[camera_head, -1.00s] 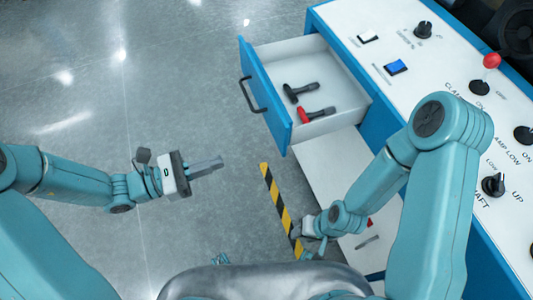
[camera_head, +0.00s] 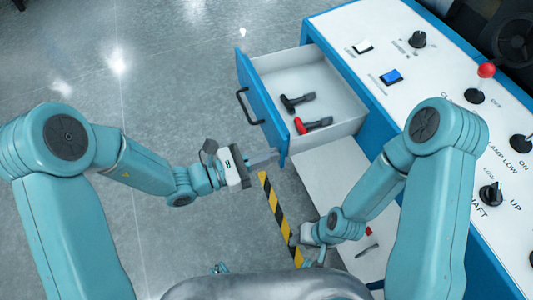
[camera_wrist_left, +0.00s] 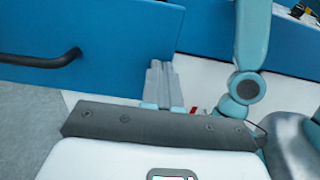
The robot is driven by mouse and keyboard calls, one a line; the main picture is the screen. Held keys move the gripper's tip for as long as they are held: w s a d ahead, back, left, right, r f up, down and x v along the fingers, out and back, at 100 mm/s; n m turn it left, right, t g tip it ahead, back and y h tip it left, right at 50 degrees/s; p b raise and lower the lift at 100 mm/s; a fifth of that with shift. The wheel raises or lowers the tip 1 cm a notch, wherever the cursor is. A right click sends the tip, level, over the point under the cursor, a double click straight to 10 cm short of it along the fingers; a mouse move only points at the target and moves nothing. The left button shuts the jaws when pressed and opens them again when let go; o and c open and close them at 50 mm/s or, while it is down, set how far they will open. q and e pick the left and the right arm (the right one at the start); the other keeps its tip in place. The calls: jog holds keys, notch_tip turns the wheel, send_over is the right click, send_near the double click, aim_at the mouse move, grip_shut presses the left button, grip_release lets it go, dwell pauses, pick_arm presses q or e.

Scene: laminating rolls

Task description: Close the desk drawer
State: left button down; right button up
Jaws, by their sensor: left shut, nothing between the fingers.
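The desk drawer (camera_head: 262,105) is pulled out from the blue and white desk. Its blue front has a black handle (camera_head: 248,106), which also shows in the left wrist view (camera_wrist_left: 45,60). Inside lie a black-handled tool (camera_head: 296,101) and a red-handled tool (camera_head: 313,124). My left gripper (camera_head: 272,156) is shut and empty, its fingertips close to the near lower end of the drawer front; I cannot tell whether they touch. In the left wrist view the fingers (camera_wrist_left: 162,82) point at the blue front, right of the handle. My right gripper (camera_head: 301,243) is low beside the desk, its jaws unclear.
The desk top carries a blue button (camera_head: 391,76), knobs and a red-topped lever (camera_head: 486,71). A white lower shelf (camera_head: 335,185) lies under the drawer. A yellow and black strip (camera_head: 280,216) marks the floor. The grey floor at left is clear.

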aim_at(348, 127)
pick_arm(q)
jog(key=b+x, duration=0.3)
jog(key=x, duration=1.7)
jog(key=shift+w+d+f, duration=0.1)
jog(key=shift+d+f, duration=0.05)
jog(key=shift+d, duration=0.2)
jog(key=shift+w+d+b, duration=0.1)
jog(key=shift+d+b, duration=0.2)
jog(key=shift+b, duration=0.05)
jog(key=shift+d+r, duration=0.1)
jog(key=shift+r, duration=0.2)
